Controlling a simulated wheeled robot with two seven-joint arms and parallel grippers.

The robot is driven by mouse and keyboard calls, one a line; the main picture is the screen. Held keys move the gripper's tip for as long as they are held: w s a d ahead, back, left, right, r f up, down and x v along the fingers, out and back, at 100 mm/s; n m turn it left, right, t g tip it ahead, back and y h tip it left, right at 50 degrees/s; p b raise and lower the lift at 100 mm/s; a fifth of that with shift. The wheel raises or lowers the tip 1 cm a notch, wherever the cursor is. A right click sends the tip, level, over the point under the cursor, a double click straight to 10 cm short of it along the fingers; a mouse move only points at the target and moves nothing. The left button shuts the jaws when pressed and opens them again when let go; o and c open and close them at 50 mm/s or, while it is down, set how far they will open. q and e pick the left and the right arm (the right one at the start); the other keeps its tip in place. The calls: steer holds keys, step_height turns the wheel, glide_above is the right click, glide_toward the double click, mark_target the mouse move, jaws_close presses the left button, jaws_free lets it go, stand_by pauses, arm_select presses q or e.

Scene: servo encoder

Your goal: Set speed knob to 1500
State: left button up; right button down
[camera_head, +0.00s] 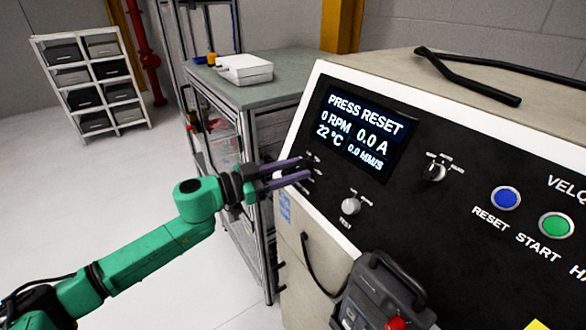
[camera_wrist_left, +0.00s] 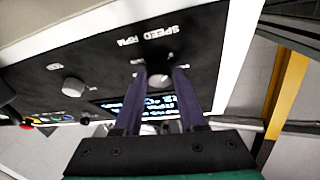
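The speed knob (camera_wrist_left: 159,79) sits on the black panel under the "SPEED RPM" label in the left wrist view, dim between my left fingertips. In the head view my fingers hide most of it. My left gripper (camera_head: 306,169) is at the panel's left edge, its two purple fingers apart; it also shows in the left wrist view (camera_wrist_left: 159,70). I cannot tell whether the fingers touch the knob. The display (camera_head: 361,130) reads "PRESS RESET", 0 RPM, 0.0 A, 22 °C. My right gripper is not in view.
A test knob (camera_head: 350,206) is just below right of my left gripper, and another knob (camera_head: 434,172) is right of the display. The blue reset button (camera_head: 506,198) and green start button (camera_head: 555,225) are farther right. A dark case (camera_head: 376,293) is below the panel.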

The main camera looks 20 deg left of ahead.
arm_select(q)
jaws_close()
steer(key=shift+r+m, duration=0.1)
steer(key=shift+m, duration=0.2)
